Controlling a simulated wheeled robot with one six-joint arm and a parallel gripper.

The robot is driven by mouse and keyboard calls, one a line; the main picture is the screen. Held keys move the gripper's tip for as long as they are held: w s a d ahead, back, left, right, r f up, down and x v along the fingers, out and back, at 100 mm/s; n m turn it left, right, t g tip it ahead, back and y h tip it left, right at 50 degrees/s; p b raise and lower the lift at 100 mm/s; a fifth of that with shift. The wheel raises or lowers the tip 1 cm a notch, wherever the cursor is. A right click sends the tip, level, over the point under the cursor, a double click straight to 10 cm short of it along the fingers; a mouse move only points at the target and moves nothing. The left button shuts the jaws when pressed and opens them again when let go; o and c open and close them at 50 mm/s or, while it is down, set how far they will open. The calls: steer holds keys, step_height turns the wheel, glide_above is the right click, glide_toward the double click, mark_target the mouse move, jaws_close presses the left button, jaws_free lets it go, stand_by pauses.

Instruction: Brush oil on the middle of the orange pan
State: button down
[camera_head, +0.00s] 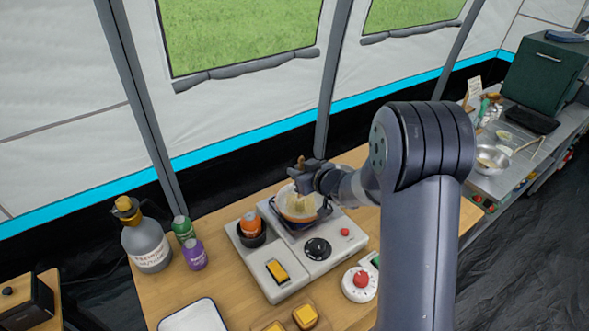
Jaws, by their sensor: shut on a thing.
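The orange pan (282,212) sits on the burner at the back of the grey stove (285,265); its inside looks pale. My gripper (301,182) is above the pan and shut on a brush. The brush's brown handle (301,161) sticks up above the fingers. Its pale bristles (299,202) point down over the middle of the pan. I cannot tell whether the bristles touch the pan. The gripper and brush hide part of the pan, and no oil can be made out.
An orange-topped container (251,224) stands in a dark holder left of the pan. A large grey bottle (146,240), a green can (183,230) and a purple can (194,254) stand further left. A white tray (193,317) and a red-knobbed timer (360,283) are in front.

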steer(key=a+b, duration=0.1)
steer(key=a, duration=0.3)
steer(key=shift+s, duration=0.1)
stand_by(0.3)
step_height(320, 180, up, 6)
steer(key=p, duration=0.5)
steer(key=shift+p, duration=0.3)
steer(key=shift+r+p, duration=0.8)
steer(key=shift+r, duration=0.7)
